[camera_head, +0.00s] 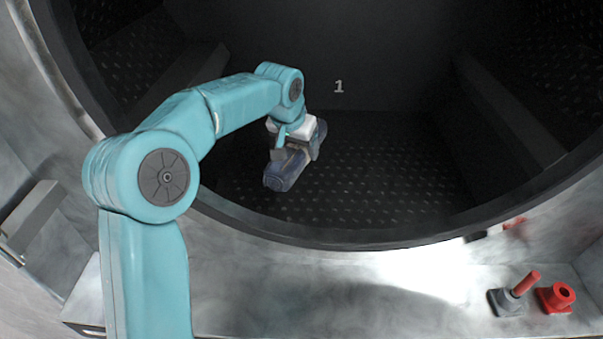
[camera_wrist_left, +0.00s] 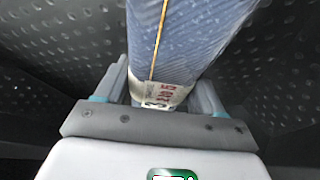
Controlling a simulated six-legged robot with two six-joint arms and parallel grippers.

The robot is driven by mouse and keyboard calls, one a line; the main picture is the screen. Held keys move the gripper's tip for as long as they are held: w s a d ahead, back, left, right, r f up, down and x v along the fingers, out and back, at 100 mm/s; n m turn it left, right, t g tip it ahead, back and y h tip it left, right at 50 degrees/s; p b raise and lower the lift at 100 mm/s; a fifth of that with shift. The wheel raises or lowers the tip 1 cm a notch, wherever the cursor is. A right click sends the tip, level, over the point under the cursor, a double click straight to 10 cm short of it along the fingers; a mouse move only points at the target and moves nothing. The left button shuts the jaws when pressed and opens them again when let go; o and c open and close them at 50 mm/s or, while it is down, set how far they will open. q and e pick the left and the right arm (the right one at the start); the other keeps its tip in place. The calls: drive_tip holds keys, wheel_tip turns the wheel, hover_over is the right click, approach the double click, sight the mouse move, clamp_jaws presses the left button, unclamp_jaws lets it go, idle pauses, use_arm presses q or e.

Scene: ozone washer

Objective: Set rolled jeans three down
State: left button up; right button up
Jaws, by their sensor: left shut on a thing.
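My left gripper (camera_head: 291,144) reaches through the round opening into the dark drum (camera_head: 400,170). It is shut on a rolled pair of blue jeans (camera_head: 283,173), which is tilted in the head view. In the left wrist view the jeans (camera_wrist_left: 190,40) show as a blue denim roll with an orange seam and a small printed label, between the two fingers (camera_wrist_left: 165,90). I cannot tell whether the roll touches the drum floor. My right gripper is not in view.
The drum has a dimpled floor and raised ribs (camera_head: 510,110) at the sides. A number 1 (camera_head: 339,87) marks its back wall. Outside, a grey and red part (camera_head: 513,295) and a red part (camera_head: 556,297) sit at lower right. The drum floor right of the jeans is clear.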

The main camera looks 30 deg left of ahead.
sight(291, 150)
use_arm(q)
wheel_tip(291, 150, down, 8)
drive_tip(key=shift+a+r, duration=0.1)
drive_tip(key=shift+r, duration=0.05)
drive_tip(key=shift+w, duration=0.1)
drive_tip(key=o, duration=1.3)
drive_tip(key=v, duration=1.2)
